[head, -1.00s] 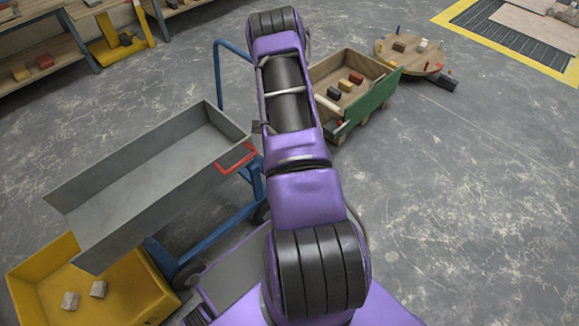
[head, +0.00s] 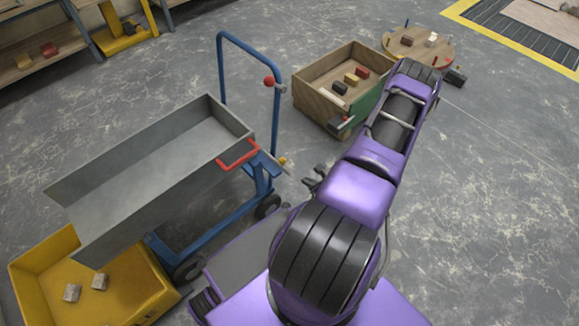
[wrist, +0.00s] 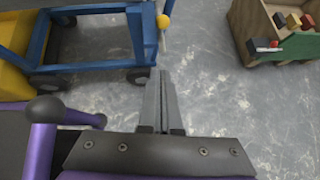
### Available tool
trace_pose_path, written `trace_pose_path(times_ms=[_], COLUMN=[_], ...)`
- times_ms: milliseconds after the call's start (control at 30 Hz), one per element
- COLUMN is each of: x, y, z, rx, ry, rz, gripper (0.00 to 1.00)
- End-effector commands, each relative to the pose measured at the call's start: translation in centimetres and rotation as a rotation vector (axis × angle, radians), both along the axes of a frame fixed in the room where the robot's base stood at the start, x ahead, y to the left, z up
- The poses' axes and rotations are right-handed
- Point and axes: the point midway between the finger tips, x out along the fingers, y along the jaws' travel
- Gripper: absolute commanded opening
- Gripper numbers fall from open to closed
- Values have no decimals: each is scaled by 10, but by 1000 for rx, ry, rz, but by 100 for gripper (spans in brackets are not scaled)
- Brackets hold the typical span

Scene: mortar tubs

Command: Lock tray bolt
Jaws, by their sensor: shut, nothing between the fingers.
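The grey tray (head: 150,160) sits tilted on a blue trolley (head: 222,228), its lower end over a yellow bin. A red handle (head: 238,155) is on its right end. A yellow knob (head: 282,160) with a short grey rod is beside the trolley frame near that end; it also shows in the wrist view (wrist: 163,21). I cannot tell for sure whether this is the tray bolt, or whether it is locked. My gripper (head: 312,181) is right of the yellow knob, apart from it. In the wrist view my gripper (wrist: 160,78) is shut and empty, pointing toward the knob.
A red knob (head: 269,82) is on the trolley's upright handle. The yellow bin (head: 140,290) holds two small blocks. A wooden cart (head: 305,97) with a green side and several blocks stands behind. A round wooden platform (head: 440,52) is farther right. The floor at right is clear.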

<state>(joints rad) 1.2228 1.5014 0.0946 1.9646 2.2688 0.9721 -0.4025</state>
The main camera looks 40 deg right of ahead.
Motion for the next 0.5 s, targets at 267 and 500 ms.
trace_pose_path(times_ms=[267,500], x=[5,35], y=[-1,-3], z=[-4,-31], rx=[-2,-3], ry=[0,-2], rz=[2,3], gripper=[0,0])
